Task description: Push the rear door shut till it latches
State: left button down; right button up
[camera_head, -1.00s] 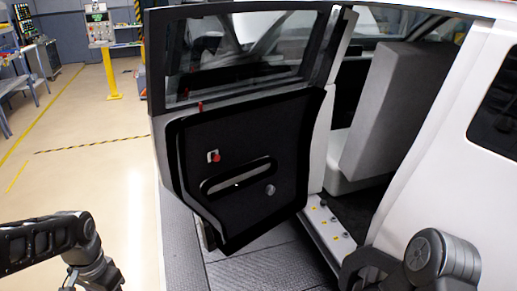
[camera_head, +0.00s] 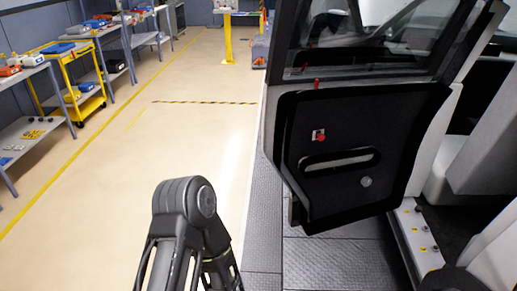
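The rear door (camera_head: 345,190) stands open in the head view, right of centre. Its black inner panel faces me, with a red knob (camera_head: 320,136), a slotted handle recess and a window above. The door opening with a grey seat (camera_head: 485,150) shows to its right. My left arm is in the lower middle, left of the door and apart from it; its gripper is not visible. A dark part at the bottom right edge may be my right arm; no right gripper shows.
A grey ribbed platform (camera_head: 340,262) lies under the door. The door sill (camera_head: 418,238) has several yellow-marked fittings. Open floor (camera_head: 150,150) lies to the left. Shelves and a yellow cart (camera_head: 75,85) line the far left wall. A yellow post (camera_head: 228,40) stands behind.

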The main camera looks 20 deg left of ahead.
aim_at(374, 125)
jog(key=i+j, duration=0.3)
jog(key=i, duration=0.2)
jog(key=i+j, duration=0.35)
jog(key=i, duration=0.2)
jog(key=i+j+u, duration=0.1)
jog(key=i+j, duration=0.2)
jog(key=i, duration=0.2)
jog(key=i+j, duration=0.3)
jog(key=i, duration=0.2)
